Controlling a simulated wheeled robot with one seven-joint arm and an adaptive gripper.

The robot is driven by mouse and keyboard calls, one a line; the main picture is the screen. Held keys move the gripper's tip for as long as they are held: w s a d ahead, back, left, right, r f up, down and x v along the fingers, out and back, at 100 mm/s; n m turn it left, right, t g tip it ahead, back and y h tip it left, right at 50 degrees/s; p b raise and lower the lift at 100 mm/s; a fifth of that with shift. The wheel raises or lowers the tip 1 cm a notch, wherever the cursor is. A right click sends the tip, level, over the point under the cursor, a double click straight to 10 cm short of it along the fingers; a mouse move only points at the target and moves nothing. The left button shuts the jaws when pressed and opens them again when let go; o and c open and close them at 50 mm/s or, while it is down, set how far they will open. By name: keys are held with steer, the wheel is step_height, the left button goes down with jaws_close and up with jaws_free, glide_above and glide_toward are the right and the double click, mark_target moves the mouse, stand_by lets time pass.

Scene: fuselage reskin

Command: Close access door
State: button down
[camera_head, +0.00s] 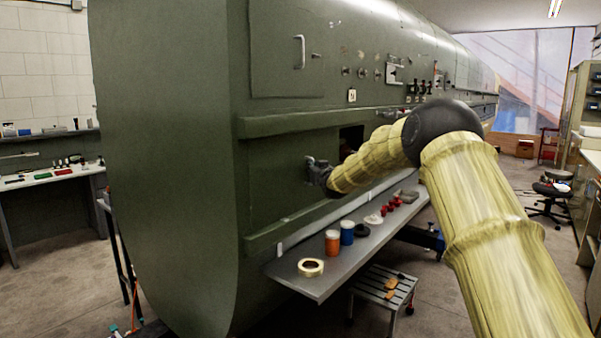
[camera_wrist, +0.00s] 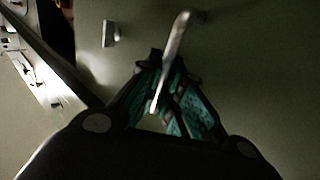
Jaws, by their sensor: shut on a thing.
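The access door (camera_head: 277,180) is a flat dark green panel between two horizontal rails on the green fuselage. A dark opening (camera_head: 350,138) shows to its right, partly behind my arm, so the door is not fully across it. My gripper (camera_head: 318,171) is at the door's face, toward its right part. In the wrist view my gripper (camera_wrist: 174,68) is shut around a pale metal handle (camera_wrist: 181,27), which passes between the teal-padded fingers. A small metal latch or knob (camera_wrist: 110,34) stands on the panel left of the handle. The door's right edge is largely hidden by my arm.
An upper hatch with its own handle (camera_head: 300,52) is above. A grey shelf (camera_head: 320,283) below holds a tape roll (camera_head: 310,267), an orange jar (camera_head: 332,243), a blue jar (camera_head: 347,233) and small red items. A step stool (camera_head: 383,286) stands under it.

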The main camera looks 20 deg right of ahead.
stand_by(0.4)
steer(key=c, duration=1.6)
jaws_free()
steer(key=shift+o, duration=0.2)
steer(key=shift+w, duration=0.1)
steer(key=shift+a, duration=0.15)
steer(key=s, duration=1.2)
steer(key=shift+f, duration=0.1)
